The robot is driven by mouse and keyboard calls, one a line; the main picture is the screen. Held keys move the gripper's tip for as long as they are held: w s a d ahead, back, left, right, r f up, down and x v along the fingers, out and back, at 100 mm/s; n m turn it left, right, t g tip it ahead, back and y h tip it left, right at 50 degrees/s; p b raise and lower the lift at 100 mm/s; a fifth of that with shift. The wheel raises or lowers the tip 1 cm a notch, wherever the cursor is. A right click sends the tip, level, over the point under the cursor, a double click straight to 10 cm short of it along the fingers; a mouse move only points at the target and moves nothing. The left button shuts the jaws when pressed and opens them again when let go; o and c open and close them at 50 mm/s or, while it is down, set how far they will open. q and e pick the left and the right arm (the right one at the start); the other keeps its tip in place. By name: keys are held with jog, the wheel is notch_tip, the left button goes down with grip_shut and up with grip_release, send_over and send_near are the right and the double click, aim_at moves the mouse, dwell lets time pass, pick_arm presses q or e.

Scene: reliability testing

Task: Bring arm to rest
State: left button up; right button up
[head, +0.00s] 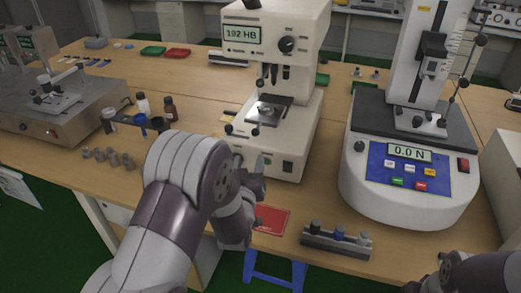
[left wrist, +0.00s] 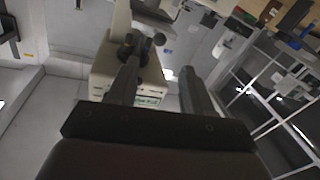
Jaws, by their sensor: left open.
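My left arm (head: 190,185) comes in from the lower left and bends in front of the hardness tester. My left gripper (head: 254,183) shows small and dark beside the tester's base, partly hidden by my own arm. In the left wrist view its two fingers (left wrist: 160,85) are apart, with nothing held between them. My right arm (head: 485,272) shows only at the lower right corner; its gripper's jaws cannot be made out.
The hardness tester (head: 290,140) reads 192 HB. A force tester (head: 390,200) stands to its right. A red mat (head: 272,219) and a rack with small cylinders (head: 336,241) lie near the front edge. Bottles (head: 170,108) and grey cylinders (head: 112,159) stand left. A blue stool (head: 275,281) is below.

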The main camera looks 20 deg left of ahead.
pick_arm(q)
jog(key=s+d+f+m+g+h, duration=0.2)
jog(key=s+f+g, duration=0.3)
jog(key=f, duration=0.4)
jog(key=s+d+m+g+h+p, duration=0.2)
jog(key=s+d+g+p, duration=0.15)
jog(key=s+g, duration=0.5)
jog(key=s+r+m+g+p, duration=0.1)
jog(key=s+r+g+p, duration=0.1)
jog(key=s+r+p, duration=0.3)
jog(key=s+r, duration=0.3)
jog(key=r, duration=0.2)
jog(key=shift+s+d+r+g, duration=0.15)
jog(key=shift+d+r+g, duration=0.1)
jog(key=shift+g, duration=0.1)
